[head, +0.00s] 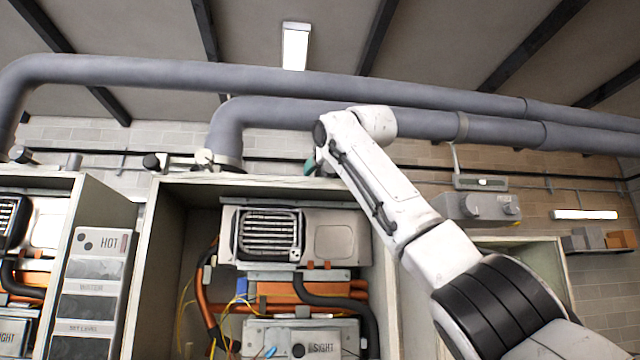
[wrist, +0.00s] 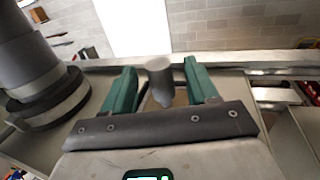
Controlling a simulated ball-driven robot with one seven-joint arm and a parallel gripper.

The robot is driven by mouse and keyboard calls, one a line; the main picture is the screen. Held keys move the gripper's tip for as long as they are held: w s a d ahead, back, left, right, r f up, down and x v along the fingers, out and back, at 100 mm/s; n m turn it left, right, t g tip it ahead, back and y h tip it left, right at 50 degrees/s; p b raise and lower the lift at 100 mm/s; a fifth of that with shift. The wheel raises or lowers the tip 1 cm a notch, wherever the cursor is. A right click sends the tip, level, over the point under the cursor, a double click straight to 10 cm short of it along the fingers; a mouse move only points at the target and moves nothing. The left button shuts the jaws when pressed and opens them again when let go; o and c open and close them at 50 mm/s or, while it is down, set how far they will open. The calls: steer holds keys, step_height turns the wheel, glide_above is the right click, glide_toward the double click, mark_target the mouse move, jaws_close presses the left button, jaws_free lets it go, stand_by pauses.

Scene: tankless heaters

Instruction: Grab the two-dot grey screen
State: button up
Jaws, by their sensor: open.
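A grey panel marked HOT (head: 98,262), with two dark dots near its top left and several grey screens on its face, stands at the left between two open cabinets. I cannot tell for sure which screen is the two-dot one. My gripper (head: 311,166) is above the middle cabinet's top edge, far right of that panel and mostly hidden behind my arm. In the wrist view my gripper (wrist: 160,68) has its green fingers apart. A grey rounded post (wrist: 160,80) shows between them; I cannot tell whether it touches them.
Thick grey pipes (head: 280,82) run overhead. A grey wall unit (head: 478,207) is at the right. A large dark cylinder (wrist: 30,60) is left of the fingers.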

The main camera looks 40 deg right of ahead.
steer(key=shift+w, duration=0.15)
jaws_close()
stand_by(0.4)
